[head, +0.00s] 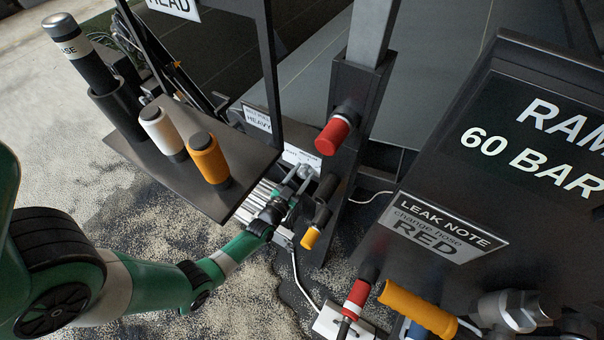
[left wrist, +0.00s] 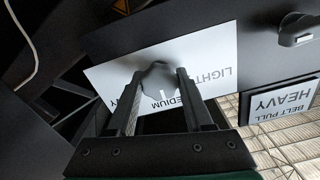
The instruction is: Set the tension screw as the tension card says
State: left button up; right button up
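The tension card (left wrist: 283,103) reads BELT PULL HEAVY; it also shows in the head view (head: 257,118). The tension screw is a grey knob (left wrist: 155,77) on a white scale plate (left wrist: 215,50). LIGHT is readable on the plate and MEDIUM partly; the third word is mostly hidden behind a finger. A white mark on the knob points toward MEDIUM. My left gripper (head: 294,185) has its fingers on either side of the knob, at its edges; whether they press on it I cannot tell. My right gripper is out of view.
A red knob (head: 332,136) on the post and a small yellow-tipped handle (head: 311,237) are close to my left gripper. A shelf (head: 150,175) holds white and orange cylinders. A leak note panel (head: 440,226) and coloured hose ends stand at the right.

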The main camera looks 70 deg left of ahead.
pick_arm(q)
grip_shut()
jog(key=shift+m, duration=0.3)
jog(key=m+p, duration=0.1)
jog(key=m, duration=1)
jog(key=shift+p, duration=0.35)
jog(key=o, duration=0.8)
grip_release()
jog(key=shift+c, duration=0.2)
